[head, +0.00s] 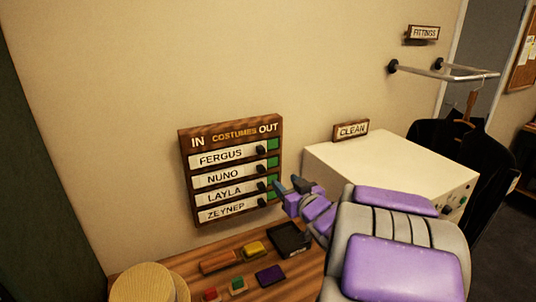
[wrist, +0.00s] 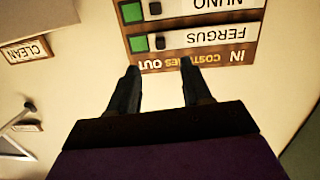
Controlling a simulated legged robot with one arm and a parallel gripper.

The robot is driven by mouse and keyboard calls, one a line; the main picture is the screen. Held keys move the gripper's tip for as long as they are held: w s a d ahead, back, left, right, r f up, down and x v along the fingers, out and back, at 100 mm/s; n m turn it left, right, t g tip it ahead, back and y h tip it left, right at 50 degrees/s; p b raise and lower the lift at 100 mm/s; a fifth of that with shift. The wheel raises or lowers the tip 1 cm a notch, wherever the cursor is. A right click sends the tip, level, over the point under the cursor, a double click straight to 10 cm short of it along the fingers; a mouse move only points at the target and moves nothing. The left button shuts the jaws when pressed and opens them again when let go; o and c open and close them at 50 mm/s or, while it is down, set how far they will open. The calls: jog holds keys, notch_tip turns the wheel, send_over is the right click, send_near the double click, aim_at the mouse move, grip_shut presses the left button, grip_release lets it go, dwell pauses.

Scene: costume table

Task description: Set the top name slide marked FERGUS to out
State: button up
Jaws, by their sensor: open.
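The wooden costumes board (head: 187,150) hangs on the wall, with IN at its top left and OUT at its top right. The FERGUS slide (head: 221,157) is the top white strip; its dark knob (head: 261,150) is at the strip's right end, with a green patch to the right of it. In the wrist view the board is upside down, with the FERGUS strip (wrist: 215,39), its knob (wrist: 159,43) and the green patch (wrist: 137,44) ahead of the fingers. My gripper (head: 291,185) is open and empty, right of the board's lower part in the head view. The wrist view shows both fingers (wrist: 158,78) apart.
NUNO, LAYLA and ZEYNEP strips sit below FERGUS, with similar knobs. A white cabinet (head: 375,160) with a CLEAN sign (head: 351,130) stands at right. The wooden table (head: 200,284) below holds a straw hat (head: 143,283), a dark tray (head: 289,240) and several small blocks.

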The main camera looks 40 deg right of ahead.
jog(key=d+t, duration=0.1)
jog(key=d, duration=0.1)
jog(key=b, duration=0.1)
send_near(263, 152)
jog(key=shift+y, duration=0.3)
jog(key=b+x, duration=0.2)
jog(key=x, duration=0.5)
jog(key=shift+w+d, duration=0.15)
jog(key=shift+w, duration=0.1)
jog(key=shift+w+b, duration=0.35)
jog(key=shift+w, duration=0.2)
jog(key=shift+w+d, duration=0.15)
jog(key=shift+w, duration=0.05)
jog(key=shift+d, duration=0.3)
jog(key=shift+a, duration=0.25)
jog(key=c, duration=0.5)
grip_shut()
